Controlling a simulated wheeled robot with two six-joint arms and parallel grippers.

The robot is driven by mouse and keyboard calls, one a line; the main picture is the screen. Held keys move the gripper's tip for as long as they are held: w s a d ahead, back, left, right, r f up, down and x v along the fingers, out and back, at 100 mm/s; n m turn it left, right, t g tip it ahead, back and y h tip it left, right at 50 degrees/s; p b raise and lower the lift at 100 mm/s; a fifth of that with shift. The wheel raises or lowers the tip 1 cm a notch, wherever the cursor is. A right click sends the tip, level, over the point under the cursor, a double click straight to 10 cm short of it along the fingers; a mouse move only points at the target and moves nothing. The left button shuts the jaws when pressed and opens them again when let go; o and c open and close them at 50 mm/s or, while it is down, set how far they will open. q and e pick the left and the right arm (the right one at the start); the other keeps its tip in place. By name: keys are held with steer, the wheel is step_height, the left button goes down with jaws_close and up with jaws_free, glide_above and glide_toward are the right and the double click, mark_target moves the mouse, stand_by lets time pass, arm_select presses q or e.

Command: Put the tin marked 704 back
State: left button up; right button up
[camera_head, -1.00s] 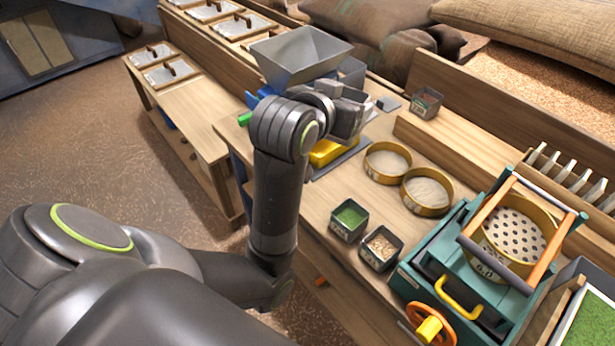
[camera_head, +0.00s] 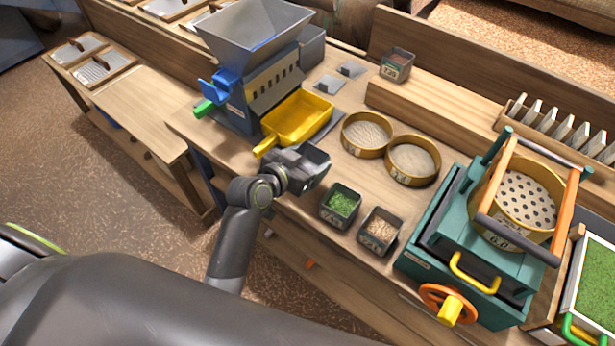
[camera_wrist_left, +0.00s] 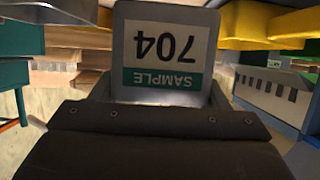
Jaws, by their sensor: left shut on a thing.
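The tin marked 704 (camera_wrist_left: 165,45) fills the top middle of the left wrist view. Its white label with a green SAMPLE band shows upside down there. My left gripper (camera_head: 304,170) is shut on this tin, over the bench's front part, near the yellow tray's handle and left of the tin of green stuff. In the head view the tin is mostly hidden by the gripper. My right gripper is not in view.
A tin of green stuff (camera_head: 341,205) and a tin of grain (camera_head: 379,232) stand nearby. Another tin (camera_head: 397,65) sits on the back ledge. Two round sieves (camera_head: 414,160), a yellow tray (camera_head: 298,117), a blue mill (camera_head: 240,105) and a teal sieve machine (camera_head: 470,245) crowd the bench.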

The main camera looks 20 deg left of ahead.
arm_select(q)
step_height(320, 180, down, 5)
steer(key=shift+f, duration=0.3)
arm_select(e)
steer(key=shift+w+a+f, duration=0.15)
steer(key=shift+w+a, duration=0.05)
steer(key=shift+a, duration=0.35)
arm_select(q)
steer(key=shift+f, duration=0.2)
steer(key=o, duration=1.1)
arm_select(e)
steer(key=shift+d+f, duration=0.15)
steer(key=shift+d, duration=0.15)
arm_select(q)
steer(key=shift+r, duration=0.1)
